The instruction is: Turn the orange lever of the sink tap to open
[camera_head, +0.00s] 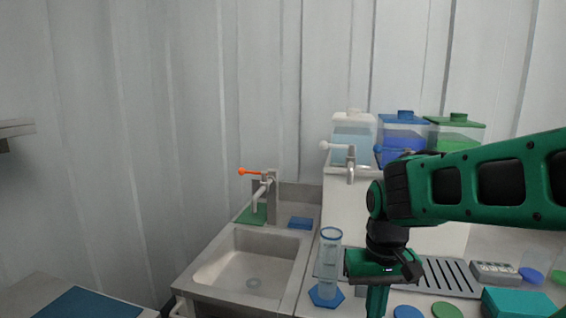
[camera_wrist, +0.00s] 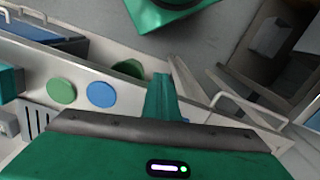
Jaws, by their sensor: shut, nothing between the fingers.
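The orange lever (camera_head: 250,172) sits on top of the sink tap (camera_head: 272,203) and points to the left in the head view. The tap stands at the back edge of the sink (camera_head: 247,270), its spout slanting down over the basin. My gripper (camera_head: 377,302) hangs down to the right of the sink and well in front of the tap, away from the lever. Its fingertips run off the bottom of the head view. In the wrist view my gripper (camera_wrist: 163,88) shows as green fingers together, with nothing between them. The lever and tap are not visible in the wrist view.
A clear cylinder (camera_head: 330,253) on a blue hexagonal base (camera_head: 326,295) stands between the sink and my gripper. Blue (camera_head: 383,150) and green-lidded (camera_head: 455,133) containers stand at the back right. A second tap (camera_head: 351,165) is beside them. The space above the basin is clear.

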